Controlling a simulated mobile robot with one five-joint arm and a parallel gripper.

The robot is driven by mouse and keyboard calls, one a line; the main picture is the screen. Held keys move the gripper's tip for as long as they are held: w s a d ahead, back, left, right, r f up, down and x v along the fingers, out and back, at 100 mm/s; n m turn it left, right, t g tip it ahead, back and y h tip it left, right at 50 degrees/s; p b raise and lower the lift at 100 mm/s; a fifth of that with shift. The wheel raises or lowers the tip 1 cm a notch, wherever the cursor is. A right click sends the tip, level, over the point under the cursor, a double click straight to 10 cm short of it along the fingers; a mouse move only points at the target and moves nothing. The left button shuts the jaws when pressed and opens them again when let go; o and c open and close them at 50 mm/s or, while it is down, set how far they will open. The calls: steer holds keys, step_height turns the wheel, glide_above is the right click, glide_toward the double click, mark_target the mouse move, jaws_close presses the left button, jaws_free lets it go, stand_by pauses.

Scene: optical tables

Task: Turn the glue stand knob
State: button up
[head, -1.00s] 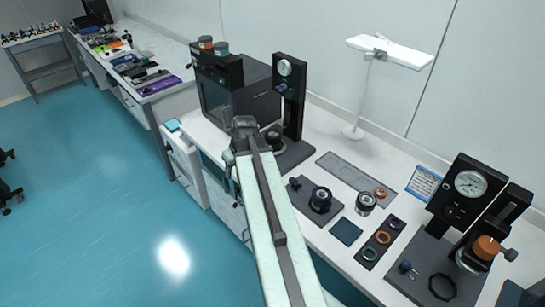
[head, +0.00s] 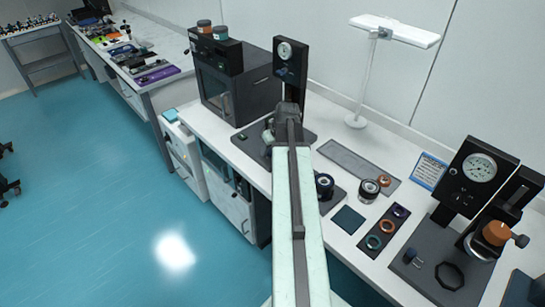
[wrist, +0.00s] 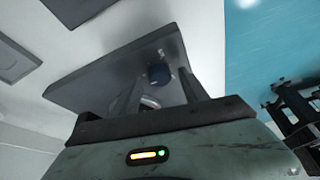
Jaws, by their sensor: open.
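A black stand with a round dial on its column (head: 290,62) stands mid-bench, and its flat dark base shows below my gripper. In the wrist view a grey plate (wrist: 95,82), apparently this base, carries a dark blue knob (wrist: 158,72). My gripper (wrist: 160,88) is open; its two fingers point at the plate, with the knob between them in the picture. I cannot tell whether they touch it. A silvery round part (wrist: 150,102) shows between the fingers. In the head view my gripper (head: 286,112) and arm hide part of the base.
A second dial stand (head: 470,190) with an orange-capped part (head: 495,233) stands at the right. A dark oven-like box (head: 235,92) is left of the middle stand. A shallow tray (head: 345,158) and round optics (head: 368,190) lie to the right. Blue floor (head: 110,190) is open at left.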

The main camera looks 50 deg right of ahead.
steer(key=shift+w+f, duration=0.15)
steer(key=shift+f, duration=0.25)
steer(key=shift+r, duration=0.1)
jaws_close()
steer(key=shift+d, duration=0.15)
steer(key=shift+m, duration=0.3)
